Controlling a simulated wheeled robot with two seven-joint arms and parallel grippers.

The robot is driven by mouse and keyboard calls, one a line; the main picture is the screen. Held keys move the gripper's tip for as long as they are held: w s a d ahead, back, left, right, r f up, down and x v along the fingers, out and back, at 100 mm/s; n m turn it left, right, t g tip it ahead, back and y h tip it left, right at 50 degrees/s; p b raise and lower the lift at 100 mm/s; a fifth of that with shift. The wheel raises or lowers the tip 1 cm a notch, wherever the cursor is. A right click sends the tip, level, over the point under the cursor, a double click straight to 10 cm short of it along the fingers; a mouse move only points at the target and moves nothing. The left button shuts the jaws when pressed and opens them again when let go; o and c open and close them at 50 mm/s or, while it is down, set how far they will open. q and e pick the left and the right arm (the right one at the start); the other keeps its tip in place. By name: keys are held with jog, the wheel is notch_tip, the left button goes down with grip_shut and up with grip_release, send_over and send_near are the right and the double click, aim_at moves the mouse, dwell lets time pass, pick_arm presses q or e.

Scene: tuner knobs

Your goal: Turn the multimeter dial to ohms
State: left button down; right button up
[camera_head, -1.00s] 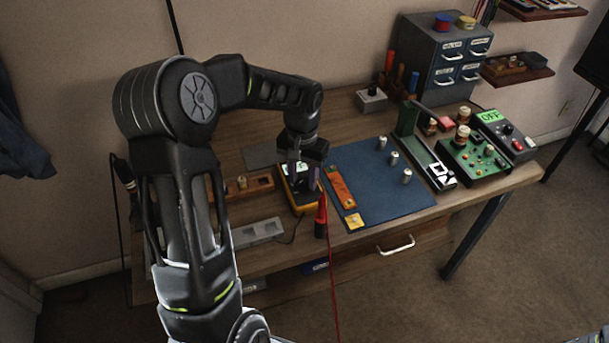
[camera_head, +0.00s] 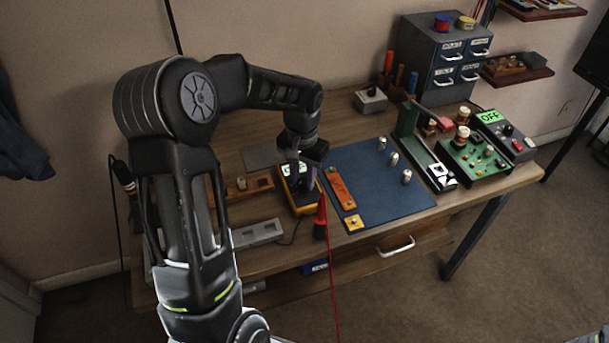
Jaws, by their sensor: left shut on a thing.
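The multimeter (camera_head: 302,206) is a yellow and dark box lying on the workbench at the left edge of the blue mat. Part of its lit screen (camera_head: 287,170) shows beside my gripper. My left gripper (camera_head: 299,182) comes down over the meter from above, its fingers pointing down at the meter's face. It is shut on the multimeter dial, which the fingers hide. The dial's setting and the screen's reading cannot be made out. My right gripper is not in view.
A red probe (camera_head: 321,212) with a cable stands close right of the meter. The blue mat (camera_head: 375,205) holds an orange strip (camera_head: 340,188) and several metal knobs. A green circuit board (camera_head: 475,160) and a grey box reading OFF (camera_head: 490,117) are at the right.

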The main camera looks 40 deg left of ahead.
pick_arm(q)
jog(key=shift+w+r, duration=0.1)
jog(key=shift+w, duration=0.05)
jog(key=m, duration=0.5)
jog(key=shift+a+m, duration=0.1)
jog(key=shift+m, duration=0.3)
jog(key=m, duration=0.6)
jog(key=shift+r, duration=0.1)
jog(key=m+p, duration=0.1)
jog(key=m, duration=0.4)
jog(key=shift+m, duration=0.4)
jog(key=m+p, duration=0.1)
jog(key=m, duration=0.4)
jog(key=shift+a+m, duration=0.1)
jog(key=shift+m, duration=0.3)
jog(key=c, duration=1.4)
grip_release()
jog(key=shift+c, duration=0.2)
jog(key=o, duration=0.3)
